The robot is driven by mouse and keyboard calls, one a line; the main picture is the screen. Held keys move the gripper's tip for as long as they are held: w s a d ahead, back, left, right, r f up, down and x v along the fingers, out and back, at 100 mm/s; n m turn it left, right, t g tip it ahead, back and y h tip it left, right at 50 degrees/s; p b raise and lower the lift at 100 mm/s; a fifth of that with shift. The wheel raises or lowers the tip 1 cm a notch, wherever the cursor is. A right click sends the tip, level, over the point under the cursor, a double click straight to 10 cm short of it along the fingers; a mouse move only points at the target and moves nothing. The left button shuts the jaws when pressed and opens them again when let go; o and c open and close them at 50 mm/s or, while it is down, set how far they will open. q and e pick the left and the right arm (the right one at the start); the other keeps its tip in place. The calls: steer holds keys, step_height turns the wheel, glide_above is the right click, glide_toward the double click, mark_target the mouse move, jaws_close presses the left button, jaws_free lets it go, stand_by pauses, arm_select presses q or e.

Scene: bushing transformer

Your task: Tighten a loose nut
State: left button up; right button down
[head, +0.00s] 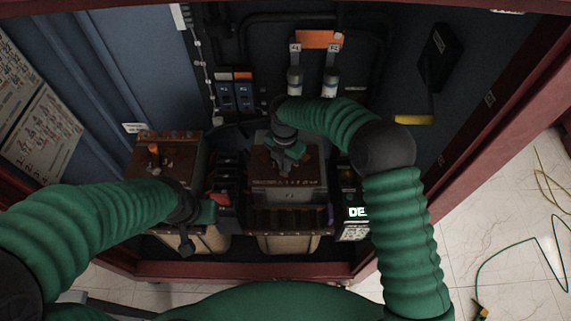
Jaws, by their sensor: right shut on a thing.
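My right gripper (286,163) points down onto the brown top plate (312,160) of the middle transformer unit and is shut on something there. The thing it holds is hidden by the gripper, so I cannot tell the nut's shape or how it sits. My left gripper (188,248) hangs in front of the left unit, low and to its right; its fingers are too dark to tell open from shut. An orange-brown bushing post (153,155) stands on the brown top of the left unit (172,180).
Black boxes with red parts (221,199) stand between the two units. A lit display box (354,214) is at the right. Cabinet walls and a red front sill (260,271) close in the space. Grey cylinders (331,82) and an orange plate (318,39) are at the back.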

steer(key=shift+s+f, duration=0.15)
steer(key=shift+f, duration=0.05)
steer(key=shift+a+m, duration=0.1)
steer(key=shift+m, duration=0.5)
steer(key=m+p, duration=0.1)
steer(key=m, duration=0.2)
steer(key=shift+s, duration=0.1)
steer(key=m, duration=0.5)
steer(key=shift+f+m+p, duration=0.15)
steer(key=shift+m+p, duration=0.25)
steer(key=c, duration=1.6)
jaws_free()
steer(key=shift+o, duration=0.2)
